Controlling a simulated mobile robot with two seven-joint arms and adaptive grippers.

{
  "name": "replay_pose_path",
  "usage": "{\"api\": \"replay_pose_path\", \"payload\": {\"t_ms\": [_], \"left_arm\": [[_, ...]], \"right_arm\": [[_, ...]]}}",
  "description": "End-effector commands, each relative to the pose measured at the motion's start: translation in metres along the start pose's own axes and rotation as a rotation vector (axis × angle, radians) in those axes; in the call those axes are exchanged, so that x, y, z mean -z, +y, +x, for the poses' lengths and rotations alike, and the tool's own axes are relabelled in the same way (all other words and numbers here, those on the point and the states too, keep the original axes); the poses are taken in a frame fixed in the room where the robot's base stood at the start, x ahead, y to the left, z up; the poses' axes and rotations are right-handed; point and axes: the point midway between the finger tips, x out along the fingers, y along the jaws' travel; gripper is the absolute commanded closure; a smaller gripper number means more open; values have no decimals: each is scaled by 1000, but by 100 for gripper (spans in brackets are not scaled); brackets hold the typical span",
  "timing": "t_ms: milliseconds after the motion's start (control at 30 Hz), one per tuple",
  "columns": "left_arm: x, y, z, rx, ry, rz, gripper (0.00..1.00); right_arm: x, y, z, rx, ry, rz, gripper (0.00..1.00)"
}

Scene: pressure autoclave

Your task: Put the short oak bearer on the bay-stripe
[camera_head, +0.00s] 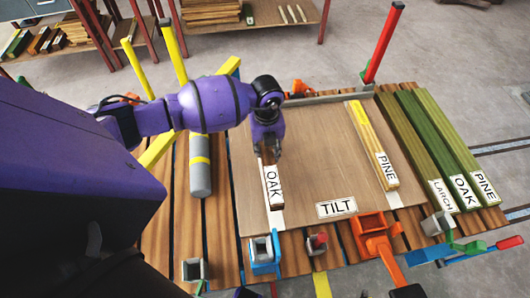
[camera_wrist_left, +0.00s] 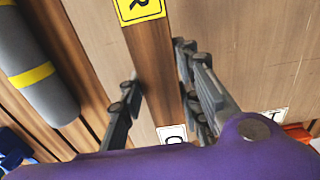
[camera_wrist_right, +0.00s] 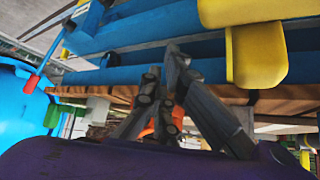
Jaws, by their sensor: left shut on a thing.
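The short oak bearer (camera_head: 276,200) is a dark brown bar with a white OAK label, on the left part of the TILT board (camera_head: 320,150). My left gripper (camera_head: 268,154) comes down over its far part and is shut on it. In the left wrist view the fingers (camera_wrist_left: 158,88) stand on both sides of the brown bearer (camera_wrist_left: 160,75). A pale stripe (camera_head: 276,222) shows at its near end, in line with it. I cannot tell whether the bearer touches the board. My right gripper (camera_wrist_right: 165,75) shows only in its wrist view, below blue beams; its opening is unclear.
A PINE bearer (camera_head: 374,145) lies on the board's right side. Green LARCH, OAK and PINE bars (camera_head: 440,140) lie further right. A grey cylinder (camera_head: 200,175) with a yellow band lies left of the board. A red post (camera_head: 384,45) stands behind; clamps (camera_head: 375,235) line the front.

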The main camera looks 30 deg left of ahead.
Motion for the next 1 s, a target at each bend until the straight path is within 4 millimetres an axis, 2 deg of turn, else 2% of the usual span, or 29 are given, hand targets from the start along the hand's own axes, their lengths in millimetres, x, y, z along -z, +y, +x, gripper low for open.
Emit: {"api": "replay_pose_path", "payload": {"t_ms": [267, 500, 900, 933, 1000], "left_arm": [[-18, 3, 20, 2, -2, -2, 100], [-18, 2, 47, 4, -2, 0, 100], [-18, 2, 53, 3, -2, 0, 100], [-17, 3, 53, 2, -1, 0, 67], [-17, 3, 52, 3, -2, 1, 57]], "right_arm": [[-4, 0, 1, -1, -5, -1, 100], [0, 1, 1, -2, 1, -1, 100], [-2, 1, 2, -2, 0, -1, 100], [-2, 1, 2, -2, 1, -1, 100], [-1, 1, 1, -3, 1, -1, 100]]}}
